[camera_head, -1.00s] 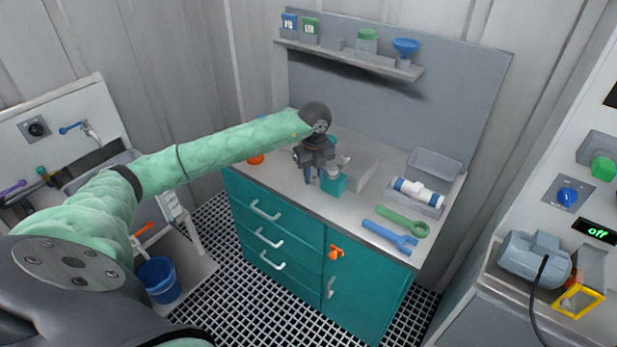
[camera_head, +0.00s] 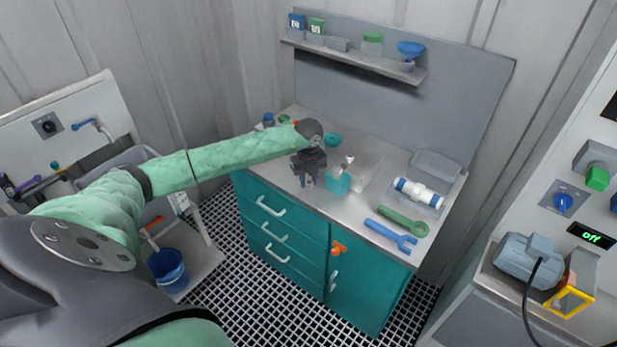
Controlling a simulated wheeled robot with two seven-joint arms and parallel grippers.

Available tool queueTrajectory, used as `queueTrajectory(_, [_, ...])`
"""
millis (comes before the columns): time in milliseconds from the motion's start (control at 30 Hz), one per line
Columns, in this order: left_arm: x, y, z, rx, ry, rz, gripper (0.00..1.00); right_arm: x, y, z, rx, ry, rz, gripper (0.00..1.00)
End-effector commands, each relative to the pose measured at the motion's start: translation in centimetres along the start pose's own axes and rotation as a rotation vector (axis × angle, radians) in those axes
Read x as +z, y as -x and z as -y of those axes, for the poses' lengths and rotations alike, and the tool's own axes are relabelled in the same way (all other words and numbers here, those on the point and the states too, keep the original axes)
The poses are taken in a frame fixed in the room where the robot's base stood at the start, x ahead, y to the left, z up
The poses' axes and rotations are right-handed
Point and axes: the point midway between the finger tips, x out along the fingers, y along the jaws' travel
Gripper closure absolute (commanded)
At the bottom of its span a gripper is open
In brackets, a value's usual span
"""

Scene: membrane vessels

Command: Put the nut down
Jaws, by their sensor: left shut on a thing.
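My left gripper (camera_head: 308,183) points down over the counter's left half, just left of a teal block-like holder (camera_head: 338,182). It is shut on the nut, which is too small and too covered by the fingers to make out. I cannot tell whether the nut touches the counter top (camera_head: 345,210). My right gripper is not in view.
A blue wrench (camera_head: 391,235) and a green wrench (camera_head: 403,221) lie at the counter's right front. A white and blue membrane vessel (camera_head: 418,193) rests in a grey tray behind them. A grey bin (camera_head: 436,166) stands further back. The front middle of the counter is clear.

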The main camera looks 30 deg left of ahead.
Motion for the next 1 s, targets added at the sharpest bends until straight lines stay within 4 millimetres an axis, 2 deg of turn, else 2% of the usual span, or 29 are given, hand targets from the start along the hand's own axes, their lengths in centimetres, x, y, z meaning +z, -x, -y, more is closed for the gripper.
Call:
queueTrajectory(300, [0.02,-0.33,-0.01,0.000,0.000,0.001,1.00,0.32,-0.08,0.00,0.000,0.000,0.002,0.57])
queueTrajectory(533, [0.01,-0.60,0.00,0.000,0.000,0.001,1.00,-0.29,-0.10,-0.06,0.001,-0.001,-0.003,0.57])
queueTrajectory(567, [0.01,-0.53,-0.01,0.000,0.000,0.001,0.68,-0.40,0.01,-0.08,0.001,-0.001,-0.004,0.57])
queueTrajectory(633, [0.00,-0.52,-0.01,0.000,0.000,0.000,0.54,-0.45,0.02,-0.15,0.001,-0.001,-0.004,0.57])
queueTrajectory(1000, [0.00,-0.31,-0.01,0.000,0.000,0.000,0.52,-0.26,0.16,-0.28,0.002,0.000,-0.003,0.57])
